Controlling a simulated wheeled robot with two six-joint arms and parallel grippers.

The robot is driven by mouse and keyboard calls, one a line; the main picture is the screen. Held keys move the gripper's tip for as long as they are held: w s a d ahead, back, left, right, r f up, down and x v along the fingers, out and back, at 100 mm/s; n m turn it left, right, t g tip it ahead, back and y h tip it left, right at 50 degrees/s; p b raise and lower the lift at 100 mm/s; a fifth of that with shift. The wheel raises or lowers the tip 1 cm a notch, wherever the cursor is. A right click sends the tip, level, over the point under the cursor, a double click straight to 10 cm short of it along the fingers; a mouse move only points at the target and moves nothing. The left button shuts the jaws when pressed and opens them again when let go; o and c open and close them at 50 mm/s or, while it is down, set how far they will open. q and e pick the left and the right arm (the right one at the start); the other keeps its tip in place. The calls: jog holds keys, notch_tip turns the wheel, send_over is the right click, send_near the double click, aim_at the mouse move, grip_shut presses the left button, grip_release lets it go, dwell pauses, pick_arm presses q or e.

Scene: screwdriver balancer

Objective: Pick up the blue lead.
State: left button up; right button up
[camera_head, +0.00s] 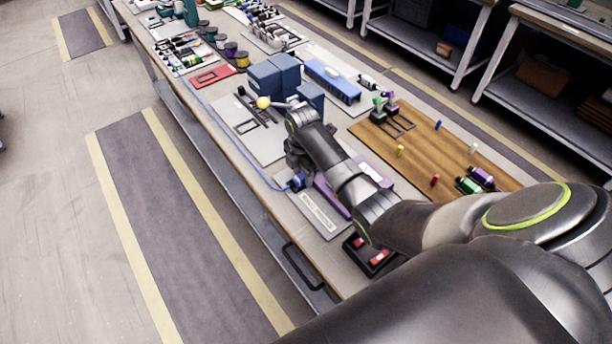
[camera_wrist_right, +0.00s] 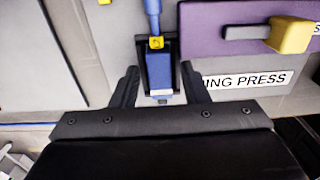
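The blue lead (camera_head: 230,133) runs as a thin cable along the bench's near edge to a blue connector (camera_head: 298,181) below my right gripper. In the right wrist view, the blue connector (camera_wrist_right: 161,76) with a yellow mark sits in a dark holder, its cable going up out of the picture. My right gripper (camera_wrist_right: 160,88) is open, with one finger on each side of the connector and holder. Neither finger clearly touches it. In the head view, my right wrist partly hides this spot. My left gripper is not in view.
A purple press (camera_wrist_right: 222,32) with a yellow-ended handle (camera_wrist_right: 290,35) stands close to the right of the connector. Blue boxes (camera_head: 264,82), a yellow ball (camera_head: 263,103) and a wooden board (camera_head: 436,160) with small parts lie farther along the bench. A red-and-black tray (camera_head: 369,256) is nearer.

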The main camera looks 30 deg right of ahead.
jog(key=c, duration=0.8)
